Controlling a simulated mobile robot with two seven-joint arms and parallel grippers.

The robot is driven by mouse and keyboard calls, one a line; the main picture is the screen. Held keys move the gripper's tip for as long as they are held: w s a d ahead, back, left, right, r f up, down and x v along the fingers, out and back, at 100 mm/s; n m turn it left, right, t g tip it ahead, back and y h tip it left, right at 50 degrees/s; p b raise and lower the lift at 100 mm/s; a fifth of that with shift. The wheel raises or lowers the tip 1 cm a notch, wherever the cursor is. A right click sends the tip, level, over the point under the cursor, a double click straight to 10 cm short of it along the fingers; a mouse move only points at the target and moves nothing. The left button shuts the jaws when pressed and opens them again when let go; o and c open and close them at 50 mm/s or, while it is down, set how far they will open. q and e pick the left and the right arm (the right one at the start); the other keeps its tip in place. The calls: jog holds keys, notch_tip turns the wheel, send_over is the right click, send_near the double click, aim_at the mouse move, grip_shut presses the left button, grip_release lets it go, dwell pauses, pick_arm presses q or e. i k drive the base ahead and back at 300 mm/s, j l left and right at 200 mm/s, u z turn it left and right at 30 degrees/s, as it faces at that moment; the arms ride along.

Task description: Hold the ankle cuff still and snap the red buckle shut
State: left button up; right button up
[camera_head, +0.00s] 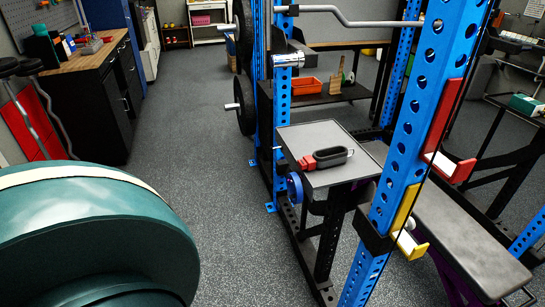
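The ankle cuff (331,157) is a black oval loop lying on a small grey-topped stand (312,131) beside the blue rack. The red buckle (308,163) is at the cuff's left end. Neither of my grippers is in view, and nothing is touching the cuff.
A blue rack upright (408,130) with red and yellow holders stands right of the stand. A black bench (450,225) lies beyond it. A large teal rounded object (95,235) fills the near left. Grey floor (205,130) is clear between.

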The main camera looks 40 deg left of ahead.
aim_at(302, 165)
jog(key=j+z, duration=0.3)
jog(key=j, duration=1.85)
jog(key=i+z, duration=0.05)
jog(key=i, duration=0.05)
